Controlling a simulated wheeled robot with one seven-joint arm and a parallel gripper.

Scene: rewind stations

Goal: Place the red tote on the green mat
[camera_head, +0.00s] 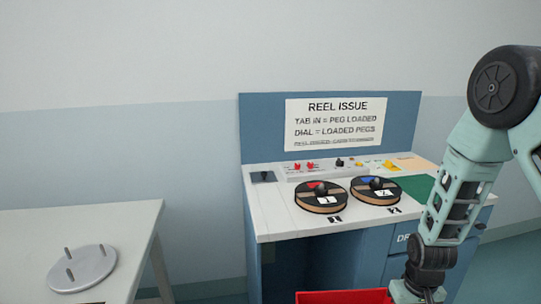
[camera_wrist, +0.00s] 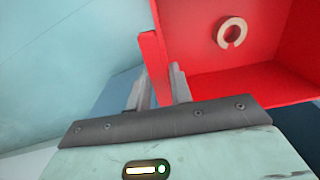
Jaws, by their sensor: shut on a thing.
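The red tote (camera_head: 343,297) shows at the bottom edge of the head view, mostly cut off by the frame. In the wrist view my gripper (camera_wrist: 160,85) is shut on a wall of the red tote (camera_wrist: 225,85), one finger on each side of it. A beige C-shaped ring (camera_wrist: 232,33) lies inside the tote. The green mat (camera_head: 416,186) lies on the right part of the blue station's top, partly hidden behind my arm. The tote is apart from the mat, lower in the picture and in front of the station.
The station top (camera_head: 270,215) carries two black-and-tan reels, a left one (camera_head: 320,197) and a right one (camera_head: 376,190), left of the mat. Small red and yellow parts stand behind them. A white table (camera_head: 125,225) at left holds a grey pegged disc (camera_head: 83,268).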

